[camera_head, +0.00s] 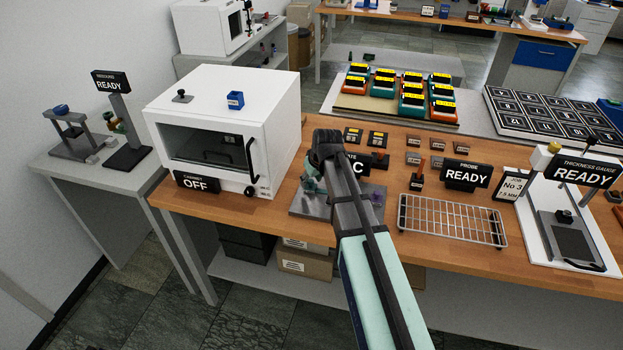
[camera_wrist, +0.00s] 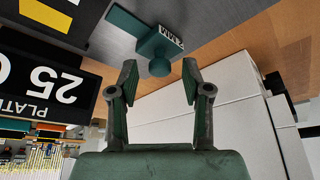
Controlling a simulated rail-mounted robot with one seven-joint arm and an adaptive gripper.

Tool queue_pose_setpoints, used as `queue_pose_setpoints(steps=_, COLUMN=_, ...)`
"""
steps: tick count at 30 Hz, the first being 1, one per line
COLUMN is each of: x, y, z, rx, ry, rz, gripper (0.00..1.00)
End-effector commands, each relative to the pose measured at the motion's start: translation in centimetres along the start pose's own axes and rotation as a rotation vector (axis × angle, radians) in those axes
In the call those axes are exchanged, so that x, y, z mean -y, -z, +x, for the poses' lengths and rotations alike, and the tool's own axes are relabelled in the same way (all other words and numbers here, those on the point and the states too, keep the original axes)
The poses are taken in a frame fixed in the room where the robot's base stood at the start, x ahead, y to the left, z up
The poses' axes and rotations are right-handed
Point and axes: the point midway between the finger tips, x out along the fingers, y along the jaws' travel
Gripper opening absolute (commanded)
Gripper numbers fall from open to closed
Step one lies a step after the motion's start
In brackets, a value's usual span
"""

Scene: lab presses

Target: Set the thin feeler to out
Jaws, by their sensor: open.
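A teal feeler (camera_wrist: 145,32) with a round knob (camera_wrist: 160,67) and a small plate that seems to read "2 MM" lies on a grey surface in the wrist view. I cannot tell whether it is the thin one. My gripper (camera_wrist: 159,78) is open, its fingertips on either side of the knob and apart from it. In the head view my gripper (camera_head: 312,184) is mostly hidden by my arm, over the left part of a grey base (camera_head: 310,205). A purple knob (camera_head: 377,198) shows at the base's right side.
A white cabinet (camera_head: 270,110) marked OFF stands close on the left. A dark display (camera_wrist: 40,88) reading 25 is near my gripper. A wire rack (camera_head: 452,221), a READY probe sign (camera_head: 467,175) and a thickness gauge (camera_head: 566,240) stand to the right.

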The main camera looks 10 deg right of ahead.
Motion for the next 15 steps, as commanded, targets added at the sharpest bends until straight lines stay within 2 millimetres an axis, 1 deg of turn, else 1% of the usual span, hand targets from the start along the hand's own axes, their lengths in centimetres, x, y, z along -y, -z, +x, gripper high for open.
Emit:
queue_pose_setpoints(steps=1, x=0.0, y=0.0, z=0.0, rx=0.000, ry=0.000, rz=0.000, gripper=0.42)
queue_pose_setpoints(steps=2, x=0.0, y=0.0, z=0.0, rx=0.000, ry=0.000, rz=0.000, gripper=0.31)
queue_pose_setpoints(steps=3, x=0.0, y=0.0, z=0.0, rx=0.000, ry=0.000, rz=0.000, gripper=0.17)
queue_pose_setpoints(steps=4, x=0.0, y=0.0, z=0.0, rx=0.000, ry=0.000, rz=0.000, gripper=0.06)
queue_pose_setpoints(steps=5, x=0.0, y=0.0, z=0.0, rx=0.000, ry=0.000, rz=0.000, gripper=0.00)
queue_pose_setpoints(steps=11, x=0.1, y=0.1, z=0.1, rx=0.001, ry=0.000, rz=0.000, gripper=0.00)
queue_pose_setpoints(steps=15, x=1.1, y=1.1, z=0.7, rx=0.002, ry=0.001, rz=-0.002, gripper=0.00)
